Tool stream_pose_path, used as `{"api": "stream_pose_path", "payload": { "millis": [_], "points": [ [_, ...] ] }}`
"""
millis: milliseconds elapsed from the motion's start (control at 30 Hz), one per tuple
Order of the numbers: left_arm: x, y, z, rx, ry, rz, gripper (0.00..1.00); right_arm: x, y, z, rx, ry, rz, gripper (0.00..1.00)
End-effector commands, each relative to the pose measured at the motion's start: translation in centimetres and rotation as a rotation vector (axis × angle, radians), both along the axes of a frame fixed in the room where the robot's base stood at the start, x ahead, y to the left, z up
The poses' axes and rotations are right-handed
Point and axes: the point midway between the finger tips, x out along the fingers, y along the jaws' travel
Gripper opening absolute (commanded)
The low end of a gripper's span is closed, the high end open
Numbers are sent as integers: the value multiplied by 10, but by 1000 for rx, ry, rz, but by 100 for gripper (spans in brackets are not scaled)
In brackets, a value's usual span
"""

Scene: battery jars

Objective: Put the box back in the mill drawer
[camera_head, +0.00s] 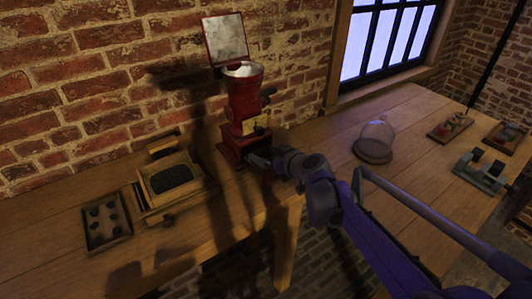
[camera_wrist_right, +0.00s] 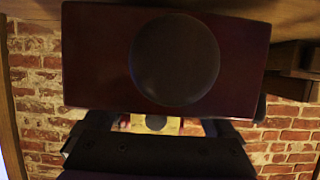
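The red mill (camera_head: 244,105) stands on the table against the brick wall, its lid raised and a yellow plate (camera_head: 257,125) on its body. My right gripper (camera_head: 262,161) is at the front of the mill's base. In the right wrist view a dark red front (camera_wrist_right: 90,60) with a large round dark knob (camera_wrist_right: 175,60) fills the upper middle. The black gripper (camera_wrist_right: 155,125) is below it; its fingertips and any grip are unclear. I cannot tell whether this front is part of a separate box. My left gripper is not in view.
A wooden box (camera_head: 148,187) with dark contents and a knob stands left of the mill, beside a tray of dark pieces (camera_head: 105,222). A glass dome (camera_head: 375,140) stands to the right. Small trays (camera_head: 450,127) lie farther right. The table between mill and dome is clear.

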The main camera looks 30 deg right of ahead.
Motion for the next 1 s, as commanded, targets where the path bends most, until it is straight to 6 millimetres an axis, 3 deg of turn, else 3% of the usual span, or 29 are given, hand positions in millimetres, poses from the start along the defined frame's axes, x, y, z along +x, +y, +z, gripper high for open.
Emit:
{"api": "stream_pose_path", "payload": {
  "millis": [367,800,1000],
  "points": [
    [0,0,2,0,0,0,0,-2,0,5,0,0,-1,100],
    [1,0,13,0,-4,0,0,-81,-7,37,0,0,-3,100],
    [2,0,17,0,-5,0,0,-104,-8,47,0,0,-2,100]
  ]
}}
